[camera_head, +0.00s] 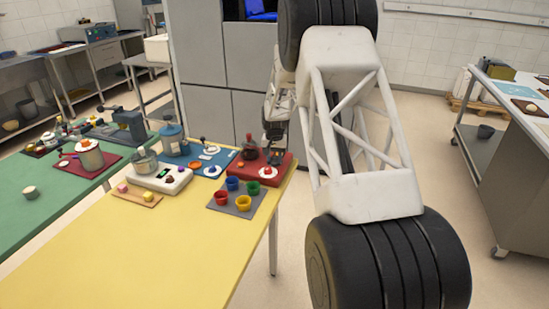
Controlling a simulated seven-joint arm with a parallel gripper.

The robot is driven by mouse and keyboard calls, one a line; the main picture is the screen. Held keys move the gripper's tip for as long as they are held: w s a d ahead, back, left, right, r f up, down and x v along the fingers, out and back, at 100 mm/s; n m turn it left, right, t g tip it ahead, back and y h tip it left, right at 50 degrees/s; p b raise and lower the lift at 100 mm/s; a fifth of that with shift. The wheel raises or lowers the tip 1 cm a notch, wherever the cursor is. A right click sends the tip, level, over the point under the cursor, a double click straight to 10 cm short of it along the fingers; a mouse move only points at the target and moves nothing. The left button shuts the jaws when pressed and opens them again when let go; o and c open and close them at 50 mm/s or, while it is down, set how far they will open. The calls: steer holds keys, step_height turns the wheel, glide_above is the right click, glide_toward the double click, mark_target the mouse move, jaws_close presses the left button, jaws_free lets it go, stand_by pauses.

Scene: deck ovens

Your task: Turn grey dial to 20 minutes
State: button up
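I cannot make out a clearly grey dial at this size. The blue panel (228,157) carries small round white plates, and a small grey knob may sit on the upper plate (210,150). A red box (237,167) to its right has a white dial plate with a red knob (267,172) and a dark round object (250,152). My gripper (275,155) points down over the back right part of the red box, beside the dark object. The fingertips are dark and small, so I cannot tell whether they are open, or whether they touch anything.
In front of the red box, a grey mat (227,208) holds several coloured cups. A white appliance (165,179) with a pot and a wooden board (127,190) stand to the left. The front of the yellow table (110,255) is clear. Grey cabinets (205,105) stand behind.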

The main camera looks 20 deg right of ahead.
mark_target(275, 158)
steer(key=shift+c, duration=0.4)
steer(key=shift+n, duration=0.7)
steer(key=o, duration=0.9)
steer(key=shift+r, duration=3.9)
